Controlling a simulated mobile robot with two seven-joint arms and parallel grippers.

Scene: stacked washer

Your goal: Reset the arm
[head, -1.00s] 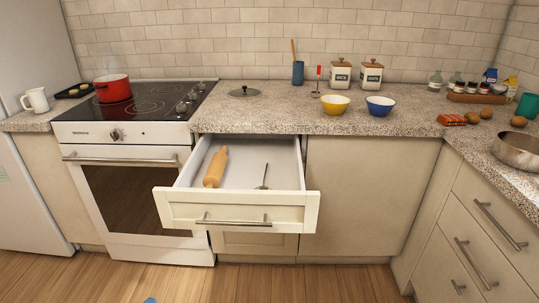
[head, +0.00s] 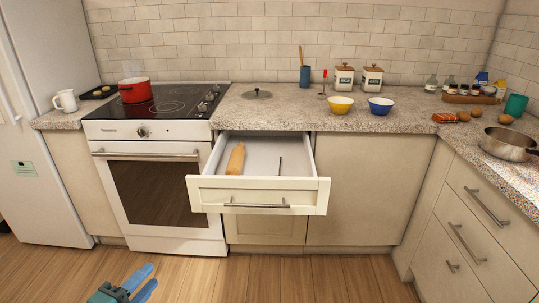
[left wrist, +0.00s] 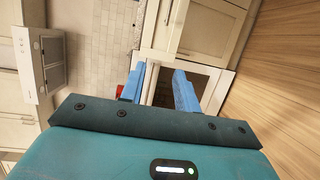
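My left gripper (head: 153,276) shows at the bottom of the head view, low over the wooden floor in front of the stove. Its two blue fingers are apart with nothing between them. In the left wrist view the fingers (left wrist: 160,82) are also spread and empty, with the oven front beyond them in a tilted picture. My right gripper is in neither view. The drawer (head: 258,196) below the counter is pulled out, with a wooden rolling pin (head: 236,159) and a thin dark utensil (head: 280,166) inside.
The stove (head: 155,150) carries a red pot (head: 135,91). The counter (head: 300,112) holds a yellow bowl (head: 340,104), a blue bowl (head: 381,105) and jars. A metal pan (head: 508,142) sits at the right. The open drawer juts into the room. The visible floor is otherwise clear.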

